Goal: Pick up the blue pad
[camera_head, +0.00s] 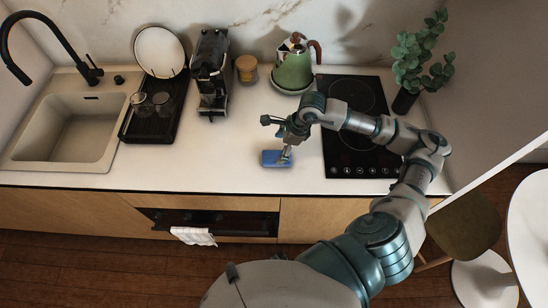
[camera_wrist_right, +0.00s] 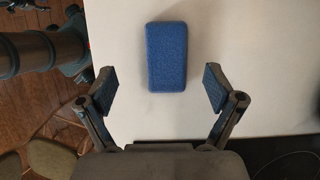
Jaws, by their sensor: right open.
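The blue pad (camera_head: 270,158) is a small rounded rectangular block lying flat on the white countertop near its front edge. In the right wrist view the blue pad (camera_wrist_right: 167,57) lies ahead of the fingertips, roughly centred between them. My right gripper (camera_head: 285,152) is over the pad's right end in the head view. In the wrist view my right gripper (camera_wrist_right: 160,83) has its fingers spread wide, with nothing between the pads but counter and the pad's near end. Whether it is above or level with the pad is hard to tell. My left gripper is not in view.
A black cooktop (camera_head: 358,150) lies right of the pad, under my right arm. A green kettle (camera_head: 292,70), a wooden-lidded jar (camera_head: 246,68) and a coffee machine (camera_head: 211,75) stand behind. A drying rack (camera_head: 150,125) and sink (camera_head: 75,130) are at left. Counter left of the pad is clear.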

